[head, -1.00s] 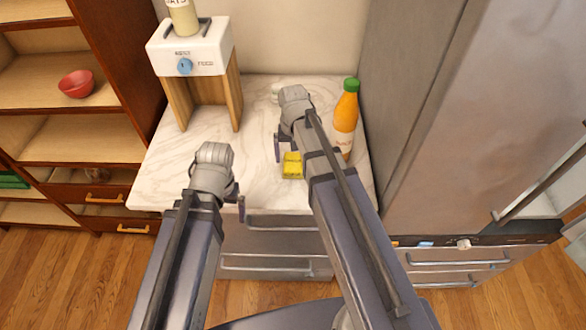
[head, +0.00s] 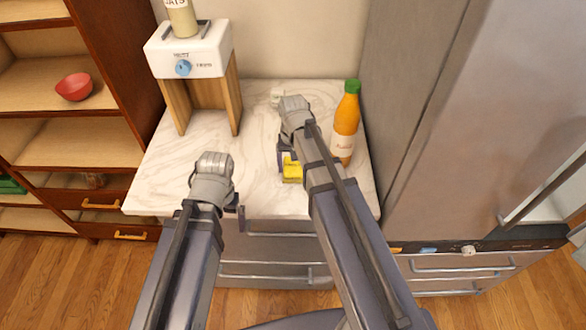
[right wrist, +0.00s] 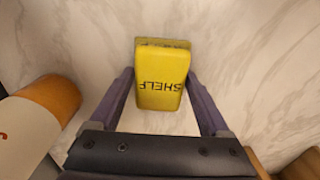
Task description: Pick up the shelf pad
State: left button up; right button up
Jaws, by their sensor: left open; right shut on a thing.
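The shelf pad (head: 292,173) is a yellow block on the marble counter, partly hidden by my right arm in the head view. In the right wrist view the pad (right wrist: 160,80) shows the word SHELF and sits between the two fingers. My right gripper (head: 285,160) is shut on it, and its fingers (right wrist: 160,92) lie along the pad's two sides. I cannot tell whether the pad is clear of the counter. My left gripper (head: 238,213) is open and empty near the counter's front edge.
An orange bottle with a green cap (head: 346,125) stands close to the right of my right arm. A white dispenser (head: 187,52) on wooden legs stands at the back left. A small white item (head: 277,96) is behind my right gripper.

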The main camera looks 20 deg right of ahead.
aim_at(293, 165)
jog(key=shift+c, duration=1.1)
notch_tip(293, 165, up, 10)
jog(key=p, duration=1)
notch_tip(293, 165, down, 5)
jog(key=b, duration=0.5)
jog(key=shift+r, duration=0.1)
